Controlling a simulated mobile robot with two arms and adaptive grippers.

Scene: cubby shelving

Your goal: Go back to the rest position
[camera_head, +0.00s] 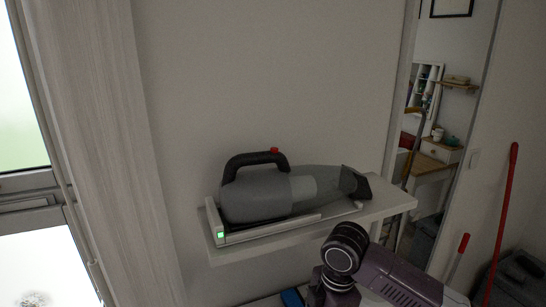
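Neither my left nor my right gripper shows in the head view, so I cannot see their pose or whether they hold anything. The task names no object.
A grey handheld vacuum (258,195) lies in a dock with a green light on a white wall shelf (398,203). Below it is a purple and black device (395,278), cut off by the frame. A red-handled pole (505,205) stands right.

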